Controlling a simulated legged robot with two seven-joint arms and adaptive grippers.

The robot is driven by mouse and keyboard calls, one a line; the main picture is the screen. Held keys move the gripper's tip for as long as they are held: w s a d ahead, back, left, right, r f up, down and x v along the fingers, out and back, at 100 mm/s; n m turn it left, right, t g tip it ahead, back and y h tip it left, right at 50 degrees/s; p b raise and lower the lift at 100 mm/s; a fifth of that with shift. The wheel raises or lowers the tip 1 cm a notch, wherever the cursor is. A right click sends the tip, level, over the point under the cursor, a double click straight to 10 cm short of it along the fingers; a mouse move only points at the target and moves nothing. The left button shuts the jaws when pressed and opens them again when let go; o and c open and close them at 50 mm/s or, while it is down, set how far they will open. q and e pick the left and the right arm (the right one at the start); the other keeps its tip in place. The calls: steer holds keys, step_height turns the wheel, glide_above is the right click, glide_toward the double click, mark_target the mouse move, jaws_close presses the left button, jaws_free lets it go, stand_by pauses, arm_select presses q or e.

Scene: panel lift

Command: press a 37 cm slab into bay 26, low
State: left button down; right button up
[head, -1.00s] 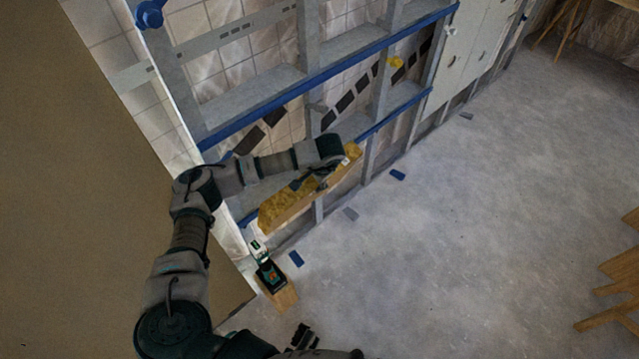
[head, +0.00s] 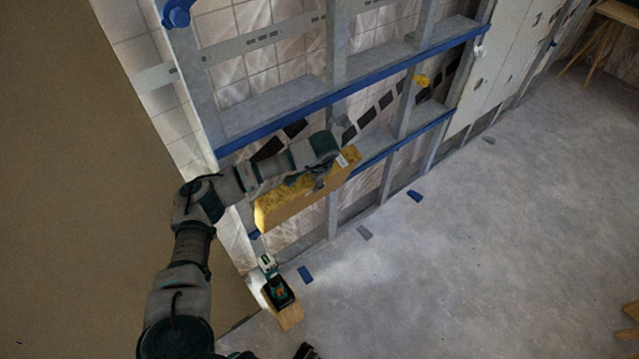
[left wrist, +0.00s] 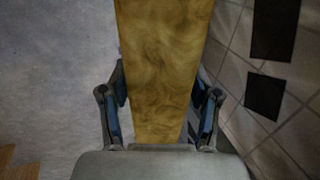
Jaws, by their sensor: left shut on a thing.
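A yellow, fibrous slab (head: 270,212) is held in front of the lower part of the metal stud frame (head: 333,60) in the head view. My right gripper is not clearly in view.
Blue rails (head: 350,89) cross the studs. A cordless tool (head: 276,288) stands on a wooden block (head: 288,316) by the frame's near end.

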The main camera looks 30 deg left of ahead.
arm_select(q)
steer(key=a, duration=0.2)
steer(key=a+f+b, duration=0.1)
steer(key=shift+w+a+f, duration=0.1)
steer(key=shift+w+a, duration=0.4)
steer(key=shift+w+d+r+b, duration=0.35)
steer(key=shift+w+r+b, duration=0.1)
steer(key=shift+r, duration=0.25)
steer(key=shift+a+r, duration=0.1)
steer(key=shift+a, duration=0.15)
steer(key=shift+w+a+r, duration=0.1)
steer(key=shift+w+a, duration=0.1)
steer(key=shift+w, duration=0.05)
steer(key=shift+w+a+f, duration=0.1)
steer(key=shift+a+f, duration=0.05)
steer(key=shift+a, duration=0.45)
steer(key=shift+w+a+f, duration=0.1)
steer(key=shift+a+f, duration=0.05)
steer(key=shift+a, duration=0.4)
steer(key=c, duration=0.7)
jaws_free()
steer(key=shift+s+a, duration=0.1)
steer(key=o, duration=0.5)
steer(key=shift+a+f, duration=0.1)
steer(key=shift+a, duration=0.05)
arm_select(e)
steer(key=r, duration=0.1)
steer(key=w+r, duration=0.1)
steer(key=a+r+t, duration=0.1)
steer(key=shift+w, duration=0.25)
